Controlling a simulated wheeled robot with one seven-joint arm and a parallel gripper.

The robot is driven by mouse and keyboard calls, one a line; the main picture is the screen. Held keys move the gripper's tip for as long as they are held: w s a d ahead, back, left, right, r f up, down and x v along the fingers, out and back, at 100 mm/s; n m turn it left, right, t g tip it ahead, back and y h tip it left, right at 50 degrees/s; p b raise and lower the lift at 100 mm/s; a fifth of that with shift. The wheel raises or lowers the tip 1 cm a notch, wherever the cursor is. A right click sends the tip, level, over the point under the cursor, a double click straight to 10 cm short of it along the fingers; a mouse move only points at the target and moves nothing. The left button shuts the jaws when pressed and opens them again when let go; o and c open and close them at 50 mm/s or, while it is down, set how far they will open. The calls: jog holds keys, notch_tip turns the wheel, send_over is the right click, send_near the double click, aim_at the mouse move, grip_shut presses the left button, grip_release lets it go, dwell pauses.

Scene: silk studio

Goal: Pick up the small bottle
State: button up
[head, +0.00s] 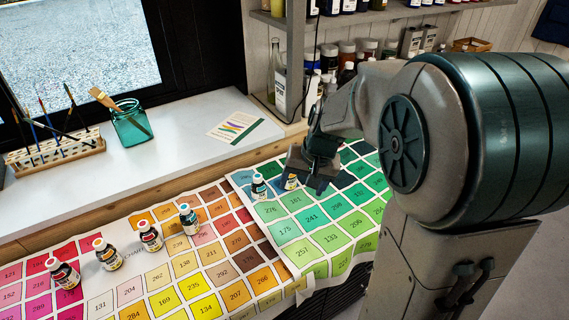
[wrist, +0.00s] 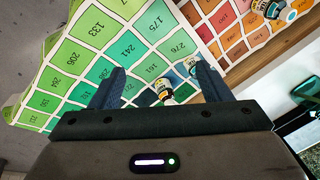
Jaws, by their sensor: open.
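I cannot tell the exact height gap.
More bottles (head: 150,236) stand in a row on the left chart (head: 200,262). A white ledge (head: 80,200) behind holds a brush rack (head: 55,153), a green glass jar (head: 131,125) and a card (head: 234,128). A shelf (head: 290,115) with jars and a clear bottle stands behind my arm.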

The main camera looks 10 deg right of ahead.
jog(key=w+f+m+t+h+p, duration=0.1)
jog(key=w+f+h+p, duration=0.15)
jog(key=w, duration=0.65)
jog(key=w+f+t+h+p, duration=0.1)
jog(key=w+f, duration=0.2)
jog(key=w, duration=0.7)
jog(key=x, duration=0.7)
jog(key=shift+w+f+p, duration=0.1)
jog(key=shift+f+p, duration=0.25)
jog(key=shift+f, duration=0.05)
jog(key=shift+a+p+x, duration=0.1)
jog(key=shift+p+x, duration=0.35)
jog(key=shift+x, duration=1.15)
jog(key=shift+a+p+x, duration=0.15)
jog(key=shift+p+x, duration=0.25)
jog(key=shift+x, duration=1.15)
jog(key=shift+f, duration=0.1)
jog(key=c, duration=1.1)
